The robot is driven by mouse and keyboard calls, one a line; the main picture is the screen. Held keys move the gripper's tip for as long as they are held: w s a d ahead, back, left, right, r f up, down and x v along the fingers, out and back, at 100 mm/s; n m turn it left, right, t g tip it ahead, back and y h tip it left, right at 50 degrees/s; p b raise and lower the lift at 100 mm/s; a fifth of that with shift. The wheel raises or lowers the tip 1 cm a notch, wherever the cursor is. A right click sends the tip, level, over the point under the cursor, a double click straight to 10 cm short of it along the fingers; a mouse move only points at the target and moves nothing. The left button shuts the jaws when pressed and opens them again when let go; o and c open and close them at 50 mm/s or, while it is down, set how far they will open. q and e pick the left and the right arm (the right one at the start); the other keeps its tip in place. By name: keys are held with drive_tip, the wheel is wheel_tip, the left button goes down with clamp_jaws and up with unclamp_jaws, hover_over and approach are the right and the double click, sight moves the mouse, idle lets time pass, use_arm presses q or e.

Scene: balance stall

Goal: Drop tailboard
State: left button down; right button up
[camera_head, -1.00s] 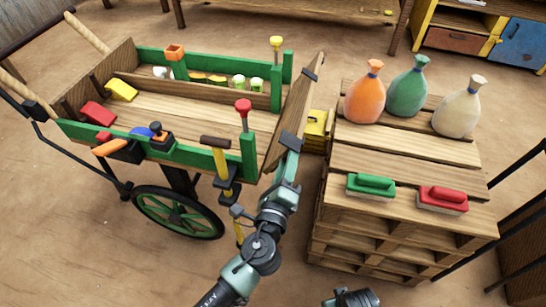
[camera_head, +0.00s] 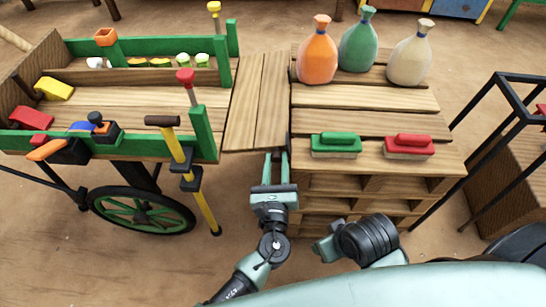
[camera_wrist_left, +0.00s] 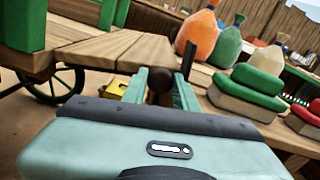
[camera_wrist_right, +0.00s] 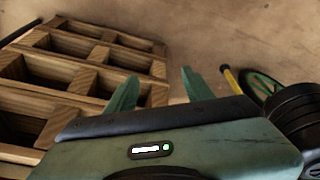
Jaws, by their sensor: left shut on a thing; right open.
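The wooden tailboard (camera_head: 257,100) lies about level at the right end of the cart (camera_head: 120,105), bridging towards the pallet stack (camera_head: 375,125). My left gripper (camera_head: 275,158) is at the tailboard's near right corner. In the left wrist view, its fingers (camera_wrist_left: 160,88) are closed around a dark brown rounded piece at the board's edge, and the board (camera_wrist_left: 125,48) stretches away to the left. My right gripper (camera_head: 325,247) is open and empty in front of the pallets; in the right wrist view its fingers (camera_wrist_right: 155,80) are apart.
Orange (camera_head: 317,55), green (camera_head: 358,42) and cream (camera_head: 410,55) bags stand on the pallets' far side. Green (camera_head: 335,146) and red (camera_head: 408,147) brushes lie near the front. A red-knobbed pin (camera_head: 186,76) and yellow prop (camera_head: 203,200) are at the cart's near corner.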

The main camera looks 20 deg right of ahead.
use_arm(q)
wheel_tip(320, 180, down, 2)
drive_tip(key=shift+f+m+b, duration=0.15)
drive_tip(key=shift+m+b, duration=0.2)
drive_tip(key=shift+m, duration=0.45)
use_arm(e)
drive_tip(key=shift+s+r, duration=0.35)
drive_tip(key=shift+r, duration=0.3)
use_arm(q)
drive_tip(key=c, duration=1.1)
unclamp_jaws()
